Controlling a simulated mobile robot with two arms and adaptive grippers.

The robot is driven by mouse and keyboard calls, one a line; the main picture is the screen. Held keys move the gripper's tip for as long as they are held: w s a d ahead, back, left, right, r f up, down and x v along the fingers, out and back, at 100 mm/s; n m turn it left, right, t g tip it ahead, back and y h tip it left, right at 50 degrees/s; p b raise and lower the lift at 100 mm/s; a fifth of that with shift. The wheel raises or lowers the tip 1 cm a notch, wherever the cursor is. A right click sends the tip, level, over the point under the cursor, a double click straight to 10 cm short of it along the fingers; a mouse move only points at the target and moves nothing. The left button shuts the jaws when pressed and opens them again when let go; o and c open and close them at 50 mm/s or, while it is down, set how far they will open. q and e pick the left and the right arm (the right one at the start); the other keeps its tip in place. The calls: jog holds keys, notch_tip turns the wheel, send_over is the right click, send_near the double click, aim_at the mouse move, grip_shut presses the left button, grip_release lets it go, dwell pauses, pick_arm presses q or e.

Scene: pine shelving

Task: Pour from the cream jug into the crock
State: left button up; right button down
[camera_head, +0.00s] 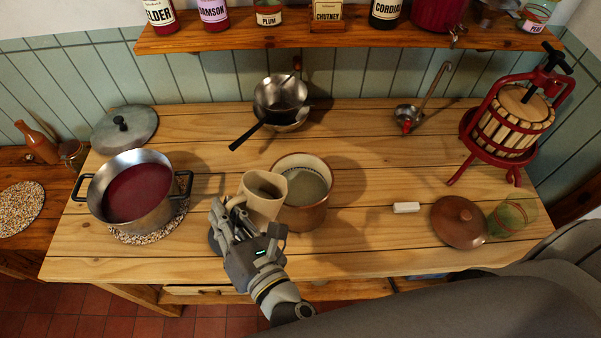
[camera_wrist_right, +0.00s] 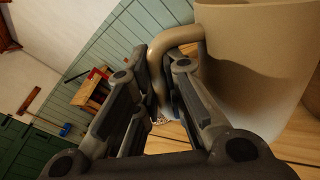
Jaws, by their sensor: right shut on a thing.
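The cream jug (camera_head: 262,203) is a beige jug near the middle of the table. It is tilted a little and sits just left of the crock, overlapping its left rim in the head view. My right gripper (camera_head: 237,222) is shut on the jug's handle; the handle between the fingers and the jug's side (camera_wrist_right: 262,60) show in the right wrist view. The crock (camera_head: 306,212) is brown with a pale rim and stands upright on the table, with a greyish inside visible. I cannot tell whether the jug touches it. My left gripper is not in view.
A pot of dark red liquid (camera_head: 138,192) stands at left on a speckled mat, with a grey lid (camera_head: 124,128) behind. Pans (camera_head: 280,95), a ladle (camera_head: 409,116) and a red press (camera_head: 507,120) are at the back. A brown lid (camera_head: 459,222) and green glass (camera_head: 511,218) lie at right.

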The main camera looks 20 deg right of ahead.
aim_at(229, 205)
jog(key=shift+w+d+r+m+p, duration=0.1)
jog(key=shift+d+r+m+p, duration=0.1)
jog(key=shift+r+p, duration=0.3)
jog(key=shift+w+d+r+m+p, duration=0.15)
jog(key=shift+d+r+m+p, duration=0.1)
jog(key=shift+r+p, duration=0.3)
jog(key=shift+w+d+r+m+p, duration=0.1)
jog(key=shift+d+r+m+p, duration=0.1)
jog(key=shift+r+p, duration=0.3)
jog(key=shift+w+d+r+m, duration=0.1)
jog(key=shift+w+d+m, duration=0.1)
jog(key=shift+d+m, duration=0.25)
dwell(1.3)
